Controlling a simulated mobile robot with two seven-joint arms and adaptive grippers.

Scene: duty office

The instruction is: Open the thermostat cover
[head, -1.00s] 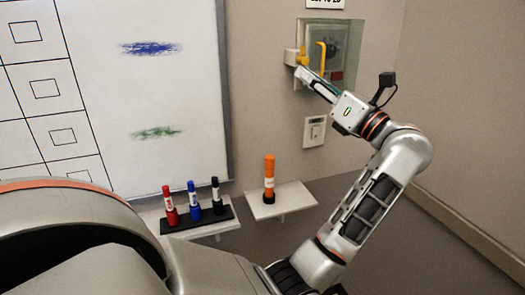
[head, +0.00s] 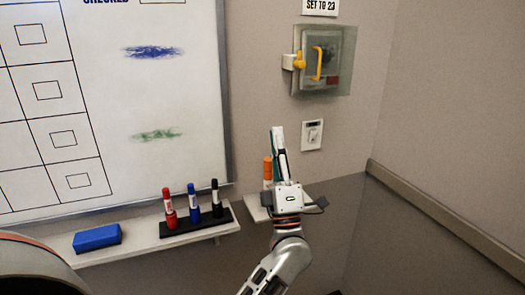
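The thermostat cover (head: 342,82) is a clear box on the wall with a yellow upright handle (head: 318,64) on its front. It sits over a grey thermostat and looks closed. A yellow latch (head: 299,63) on a pale bracket is at the cover's left edge, with a short part pointing up. My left gripper (head: 278,135) is well below the cover, pointing up, apart from it and from the latch. Its fingers are seen edge-on, so I cannot tell their opening; nothing shows held. My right gripper is not in view.
A wall switch (head: 312,134) is below the cover. Left are a whiteboard (head: 175,95), a shelf with several markers, and a blue eraser (head: 97,238). The right wall is clear.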

